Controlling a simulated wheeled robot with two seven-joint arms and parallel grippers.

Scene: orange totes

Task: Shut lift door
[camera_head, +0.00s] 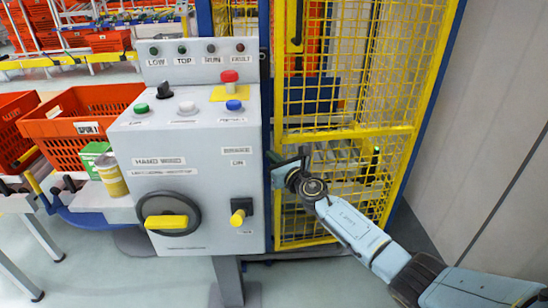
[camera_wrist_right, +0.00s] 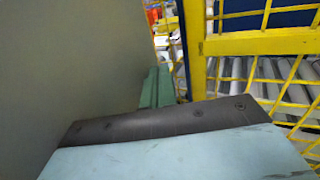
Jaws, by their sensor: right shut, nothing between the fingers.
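The lift door (camera_head: 345,131) is a yellow mesh door in a yellow frame, right of the grey control box in the head view. It looks in line with its frame, but I cannot tell whether it is fully closed. My right gripper (camera_head: 278,168) is shut and empty, beside the door's left edge and close to the box's right side. In the right wrist view the yellow door frame (camera_wrist_right: 260,44) stands just beyond the gripper. I cannot tell whether the gripper touches it. My left gripper is not in view.
The grey control box (camera_head: 190,150) with buttons, a yellow-handled wheel switch (camera_head: 167,222) and a yellow knob (camera_head: 238,217) stands just left of my gripper. Orange totes (camera_head: 75,125) are at left. A grey wall (camera_head: 490,130) is at right. Rollers (camera_wrist_right: 285,100) show behind the mesh.

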